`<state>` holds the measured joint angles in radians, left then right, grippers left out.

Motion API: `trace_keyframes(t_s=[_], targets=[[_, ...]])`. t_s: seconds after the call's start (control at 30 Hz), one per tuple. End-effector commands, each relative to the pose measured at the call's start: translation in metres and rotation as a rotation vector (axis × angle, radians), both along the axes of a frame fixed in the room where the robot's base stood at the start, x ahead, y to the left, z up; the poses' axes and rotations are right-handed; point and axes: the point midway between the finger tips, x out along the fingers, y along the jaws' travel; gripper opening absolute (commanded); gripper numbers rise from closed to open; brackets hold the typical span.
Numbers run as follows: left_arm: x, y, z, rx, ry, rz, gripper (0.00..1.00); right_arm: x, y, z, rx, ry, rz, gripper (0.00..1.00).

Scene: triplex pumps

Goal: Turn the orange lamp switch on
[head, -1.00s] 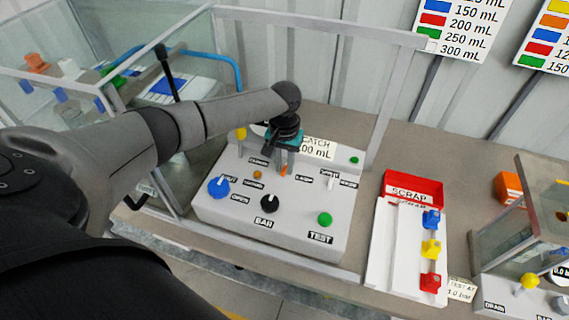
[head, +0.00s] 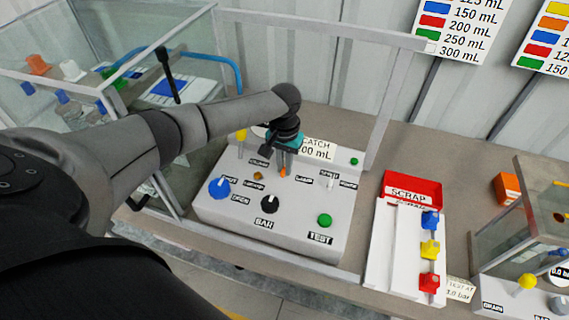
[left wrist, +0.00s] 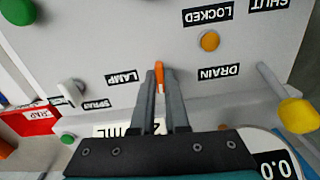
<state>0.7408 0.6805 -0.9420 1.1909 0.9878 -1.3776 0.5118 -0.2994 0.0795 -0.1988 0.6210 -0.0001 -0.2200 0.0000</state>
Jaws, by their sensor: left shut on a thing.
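The orange lamp switch (left wrist: 159,72) is a small lever on the grey sloped control panel (head: 290,222), beside the LAMP label. In the head view the switch (head: 283,171) shows just below my gripper. My left gripper (head: 282,163) reaches down over the back of the panel. In the left wrist view its two fingers (left wrist: 160,84) are close on either side of the orange lever, shut on it. The lower part of the lever is hidden between the fingers. My right gripper is not in view.
The panel also carries a blue knob (head: 219,187), a black knob (head: 269,204), a green button (head: 324,221), a small orange knob (left wrist: 209,40), a white switch (left wrist: 72,90) and a yellow-tipped lever (left wrist: 297,115). A grey frame surrounds it. A red SCRAP tray (head: 412,181) stands right.

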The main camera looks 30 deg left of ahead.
Motion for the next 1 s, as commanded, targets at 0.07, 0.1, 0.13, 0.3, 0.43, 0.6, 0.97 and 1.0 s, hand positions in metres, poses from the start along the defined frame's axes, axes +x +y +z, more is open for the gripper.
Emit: trace_keyframes(t_s=[0.07, 0.1, 0.13, 0.3, 0.43, 0.6, 0.97, 1.0], targets=[[0.000, 0.000, 0.002, -0.001, 0.000, -0.049, 0.00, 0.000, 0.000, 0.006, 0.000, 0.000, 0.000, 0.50], [0.000, 0.000, 0.002, 0.000, 0.000, -0.079, 0.00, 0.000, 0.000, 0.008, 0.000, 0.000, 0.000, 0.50], [0.000, 0.000, 0.002, -0.001, 0.000, -0.102, 0.00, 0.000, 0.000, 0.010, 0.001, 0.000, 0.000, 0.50], [0.000, 0.000, 0.002, 0.000, 0.000, -0.255, 0.00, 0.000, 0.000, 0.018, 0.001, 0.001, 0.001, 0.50], [0.000, 0.000, 0.002, -0.001, 0.000, -0.378, 0.00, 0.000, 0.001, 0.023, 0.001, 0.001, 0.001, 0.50], [0.000, 0.000, 0.002, -0.001, -0.001, -0.538, 0.00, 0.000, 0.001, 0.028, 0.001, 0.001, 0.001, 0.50], [0.001, 0.000, 0.002, 0.000, -0.003, -0.820, 0.00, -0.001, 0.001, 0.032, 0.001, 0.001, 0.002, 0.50], [0.001, -0.001, 0.001, 0.000, -0.003, -0.843, 0.00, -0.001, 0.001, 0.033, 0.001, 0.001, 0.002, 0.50]])
